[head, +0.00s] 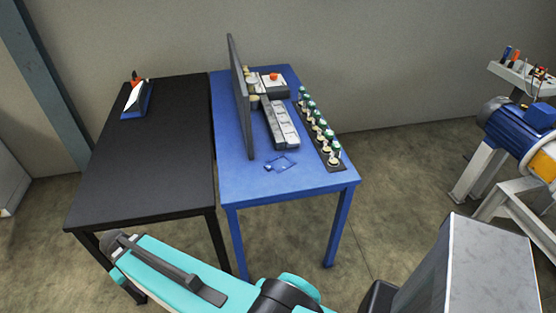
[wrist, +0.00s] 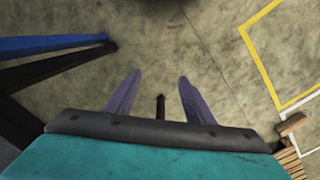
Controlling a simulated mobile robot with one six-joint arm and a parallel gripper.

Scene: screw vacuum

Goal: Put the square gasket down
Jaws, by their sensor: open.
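A thin blue square outline that looks like the square gasket (head: 281,163) lies flat on the blue table (head: 240,182), near its front edge. It is small and close in colour to the tabletop, so its details are hard to tell. My gripper (wrist: 160,76) shows in the wrist view with its two purple fingers apart. Nothing is between them but floor behind. The gripper is away from the tabletop, over the floor, and the gasket does not show in the wrist view.
A black table (head: 150,170) adjoins on the left, mostly bare. On the blue table stand an upright dark panel (head: 239,95), a grey block (head: 281,125) and a row of several green-topped parts (head: 322,135). A blue-and-yellow machine (head: 510,130) stands at right.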

